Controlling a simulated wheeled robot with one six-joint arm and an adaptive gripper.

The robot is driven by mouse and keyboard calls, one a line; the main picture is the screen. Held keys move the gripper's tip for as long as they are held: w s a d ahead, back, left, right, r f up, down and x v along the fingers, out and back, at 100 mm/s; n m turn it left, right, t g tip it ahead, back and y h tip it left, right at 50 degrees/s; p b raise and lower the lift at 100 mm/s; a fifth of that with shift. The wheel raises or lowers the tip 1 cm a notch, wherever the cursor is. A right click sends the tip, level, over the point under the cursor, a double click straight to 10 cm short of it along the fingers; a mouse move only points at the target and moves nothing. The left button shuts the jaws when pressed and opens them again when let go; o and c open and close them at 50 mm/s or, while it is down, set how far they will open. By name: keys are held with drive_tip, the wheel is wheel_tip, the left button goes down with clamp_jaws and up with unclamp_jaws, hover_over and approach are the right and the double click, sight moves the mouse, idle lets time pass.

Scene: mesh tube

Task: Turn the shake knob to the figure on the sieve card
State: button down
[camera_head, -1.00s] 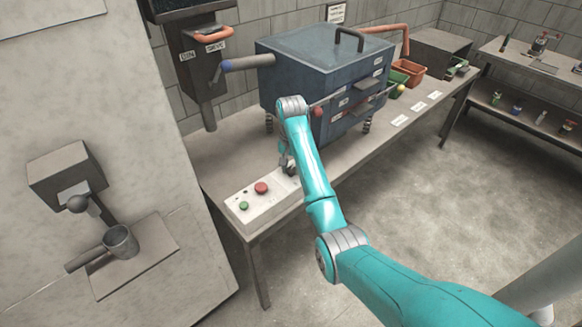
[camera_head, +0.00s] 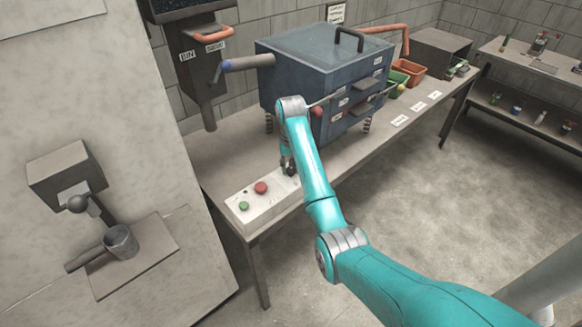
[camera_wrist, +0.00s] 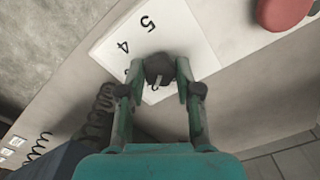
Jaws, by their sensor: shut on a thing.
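The shake knob (camera_wrist: 160,68) is a small dark knob with a pale pointer mark, on a white dial plate (camera_wrist: 183,40). The plate shows the figures 5 and 4, with another figure partly covered by my gripper. My gripper (camera_wrist: 159,85) is shut on the knob, one finger on each side of it. In the head view my gripper (camera_head: 288,166) stands at the right end of the control box (camera_head: 262,205), and the arm partly hides the knob. A card (camera_head: 336,13) hangs on the back wall; its writing is too small to read.
A red button (camera_head: 261,187) and a green button (camera_head: 244,206) sit on the box left of the knob. The blue sieve machine (camera_head: 285,85) stands on springs behind it on the bench. The bench front right holds small labels (camera_head: 400,120).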

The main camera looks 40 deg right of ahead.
drive_tip(key=c, duration=0.8)
unclamp_jaws()
drive_tip(key=shift+m, duration=0.3)
